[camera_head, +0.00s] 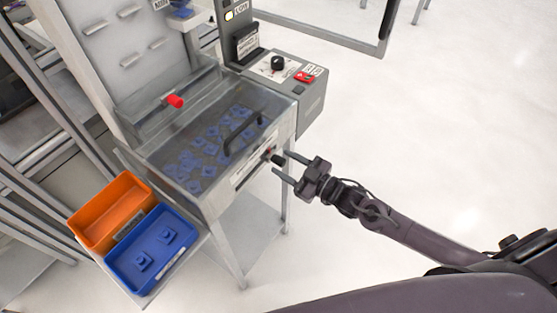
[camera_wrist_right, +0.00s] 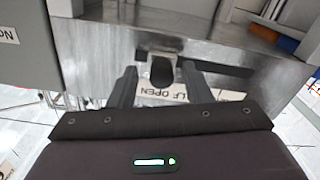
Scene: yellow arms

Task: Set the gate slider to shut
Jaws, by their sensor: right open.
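The gate slider's dark knob (camera_head: 278,159) sticks out of the front panel of the grey machine, below the lidded bin. In the right wrist view the knob (camera_wrist_right: 161,71) sits toward the left of a dark horizontal slot (camera_wrist_right: 225,70). A white label (camera_wrist_right: 165,92) below it reads in part "LF OPEN"; the rest is hidden. My right gripper (camera_head: 281,162) is open at the panel, with its fingers on either side of the knob. The wrist view also shows the open right gripper (camera_wrist_right: 160,78), with gaps beside the knob. My left gripper is not in view.
A clear lid with a black handle (camera_head: 242,132) covers the bin (camera_head: 205,205) of blue parts. A red knob (camera_head: 175,101) is behind it. A control box (camera_head: 312,103) is at the right. Orange (camera_head: 105,207) and blue (camera_head: 158,250) trays are at the left. Floor at right is clear.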

